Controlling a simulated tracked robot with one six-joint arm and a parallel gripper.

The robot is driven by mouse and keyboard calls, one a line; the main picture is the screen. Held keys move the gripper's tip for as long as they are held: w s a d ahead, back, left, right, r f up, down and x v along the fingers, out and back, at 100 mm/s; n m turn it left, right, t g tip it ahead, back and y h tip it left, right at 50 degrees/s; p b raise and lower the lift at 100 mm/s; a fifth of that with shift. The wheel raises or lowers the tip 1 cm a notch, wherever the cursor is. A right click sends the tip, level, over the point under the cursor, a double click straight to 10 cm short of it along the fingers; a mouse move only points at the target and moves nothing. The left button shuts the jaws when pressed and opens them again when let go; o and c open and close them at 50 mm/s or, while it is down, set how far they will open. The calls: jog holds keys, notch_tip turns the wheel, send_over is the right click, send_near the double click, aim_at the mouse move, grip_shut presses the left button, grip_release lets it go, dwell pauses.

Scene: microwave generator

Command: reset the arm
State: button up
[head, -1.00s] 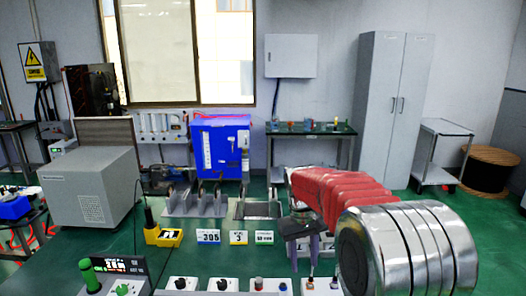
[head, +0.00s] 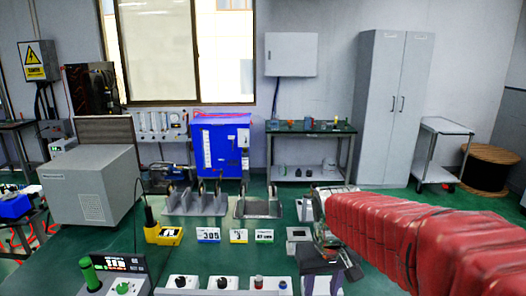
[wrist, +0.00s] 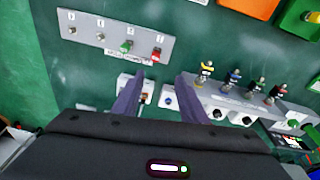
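My arm comes in from the right in the head view, in a red ribbed sleeve, and reaches left over the green bench. My gripper (head: 330,268) hangs at its end, near the right end of the front row of control boxes, and is partly hidden there. In the wrist view my gripper (wrist: 160,78) shows two purple fingers spread apart with nothing between them. A small white box with a blue knob (wrist: 168,100) shows below, in the gap between the fingers.
A grey panel of knobs (wrist: 115,35) and a row of coloured terminals (wrist: 238,80) lie below the gripper. Several white control boxes (head: 225,283) line the bench front. A grey box unit (head: 92,187) stands left, and a blue cabinet (head: 220,147) behind.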

jog(key=s+d+r+t, duration=0.1)
jog(key=s+r+t, duration=0.1)
jog(key=s, duration=0.6)
jog(key=s+d+r+m+t, duration=0.1)
jog(key=s+r, duration=0.1)
jog(key=s, duration=0.6)
jog(key=shift+t, duration=0.4)
jog(key=shift+d, duration=0.1)
jog(key=shift+c, duration=0.9)
jog(key=shift+f, duration=0.1)
